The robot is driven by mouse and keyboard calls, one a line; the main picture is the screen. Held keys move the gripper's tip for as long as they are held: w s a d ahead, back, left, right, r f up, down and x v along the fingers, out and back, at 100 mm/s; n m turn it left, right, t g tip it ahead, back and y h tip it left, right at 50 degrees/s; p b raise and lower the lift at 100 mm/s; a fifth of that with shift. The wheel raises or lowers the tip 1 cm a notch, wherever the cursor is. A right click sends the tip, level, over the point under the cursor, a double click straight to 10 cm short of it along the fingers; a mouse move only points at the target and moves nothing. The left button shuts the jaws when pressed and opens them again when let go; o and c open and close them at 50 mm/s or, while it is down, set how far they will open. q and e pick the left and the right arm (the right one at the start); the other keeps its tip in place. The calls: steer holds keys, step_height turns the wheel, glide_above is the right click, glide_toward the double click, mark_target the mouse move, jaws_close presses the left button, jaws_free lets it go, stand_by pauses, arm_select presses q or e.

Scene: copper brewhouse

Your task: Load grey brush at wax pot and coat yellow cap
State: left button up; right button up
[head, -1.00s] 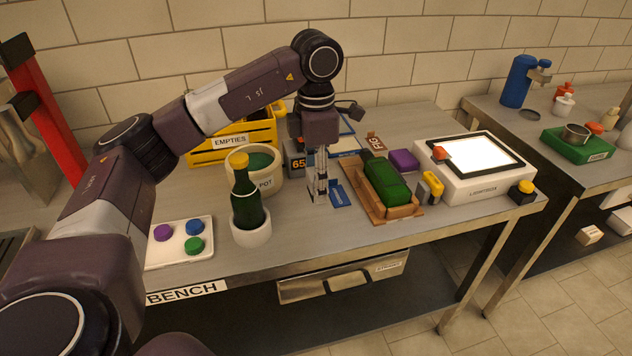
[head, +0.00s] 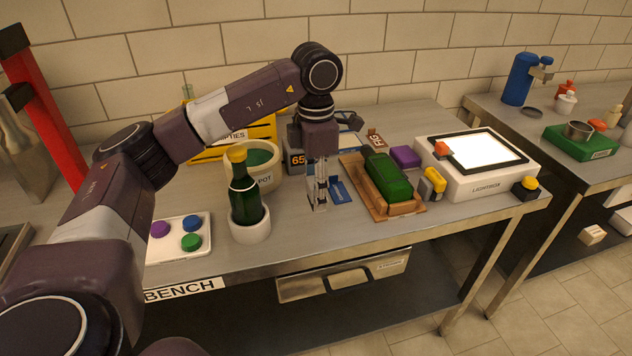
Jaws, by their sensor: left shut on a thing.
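The yellow cap (head: 237,154) tops a dark green bottle (head: 245,197), upright in a white round holder (head: 250,229) near the bench front. The wax pot (head: 266,178), cream with green wax inside, stands just behind the bottle and is partly hidden by it. My left gripper (head: 320,198) points down over the bench, right of the bottle and pot. It is shut on a slim grey thing, which looks like the grey brush; the fingers hide most of it. Its lower end is close to the bench top; I cannot tell if they touch. My right gripper is not in view.
A blue piece (head: 339,190) lies right of the gripper. Beyond it are a wooden tray (head: 378,212) with a green bottle lying on it and a lightbox (head: 490,184). A white tray (head: 167,251) with coloured discs is at left. The yellow empties crate (head: 262,130) stands behind.

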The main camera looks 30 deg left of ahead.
arm_select(q)
steer(key=shift+f+b, duration=0.75)
steer(key=shift+f, duration=0.7)
steer(key=shift+f+b, duration=0.45)
steer(key=shift+f, duration=0.3)
steer(key=o, duration=1.3)
steer(key=shift+r, duration=0.2)
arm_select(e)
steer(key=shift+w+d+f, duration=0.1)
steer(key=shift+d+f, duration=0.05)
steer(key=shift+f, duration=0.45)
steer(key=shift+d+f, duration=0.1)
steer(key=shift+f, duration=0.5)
arm_select(q)
steer(key=shift+o, duration=0.2)
steer(key=shift+r+p, duration=0.2)
steer(key=shift+p, duration=0.1)
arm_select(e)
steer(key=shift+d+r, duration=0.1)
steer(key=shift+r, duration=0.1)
arm_select(q)
steer(key=shift+r, duration=0.25)
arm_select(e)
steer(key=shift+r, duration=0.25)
arm_select(q)
steer(key=shift+c, duration=0.6)
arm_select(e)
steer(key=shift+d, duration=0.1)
arm_select(q)
jaws_close()
